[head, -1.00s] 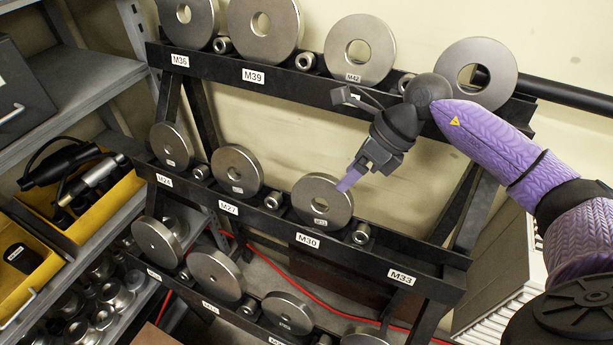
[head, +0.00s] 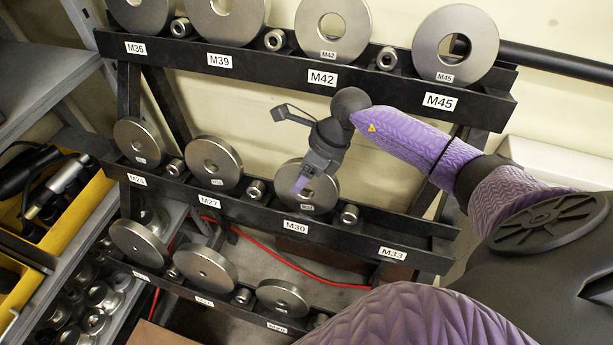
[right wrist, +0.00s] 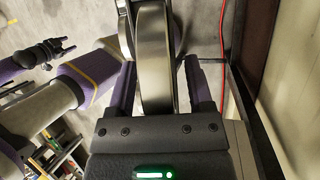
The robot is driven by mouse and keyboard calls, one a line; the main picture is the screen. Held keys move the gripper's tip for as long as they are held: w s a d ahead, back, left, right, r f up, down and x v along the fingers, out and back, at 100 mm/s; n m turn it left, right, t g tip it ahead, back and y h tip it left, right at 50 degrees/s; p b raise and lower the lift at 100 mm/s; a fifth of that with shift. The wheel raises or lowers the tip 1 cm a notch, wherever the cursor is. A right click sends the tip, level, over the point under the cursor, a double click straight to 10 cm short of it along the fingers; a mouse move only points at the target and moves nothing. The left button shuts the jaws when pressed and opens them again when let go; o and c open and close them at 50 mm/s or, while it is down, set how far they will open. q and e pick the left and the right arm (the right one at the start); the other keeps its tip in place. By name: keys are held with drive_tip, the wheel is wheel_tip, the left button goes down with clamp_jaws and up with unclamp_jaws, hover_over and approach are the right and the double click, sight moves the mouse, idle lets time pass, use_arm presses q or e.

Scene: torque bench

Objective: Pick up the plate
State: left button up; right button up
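The plate at my right gripper is a grey steel disc with a centre hole (head: 322,198), upright in the middle tier of the rack, just above the M30 label. In the right wrist view the plate shows edge-on (right wrist: 153,65) between the two fingers of my right gripper (right wrist: 160,88). The fingers are apart, with a clear gap on the right side. My left gripper (right wrist: 52,52) shows small at the left of that view; its finger state is unclear.
The black rack (head: 240,203) holds several other discs and small collars (head: 349,214) between them. The M33 place (head: 393,252) has no disc. A grey shelf with yellow bins (head: 75,215) stands at the left. A red cable (head: 290,268) runs behind the rack.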

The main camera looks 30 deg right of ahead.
clamp_jaws()
drive_tip(key=shift+w+r, duration=0.15)
idle(1.0)
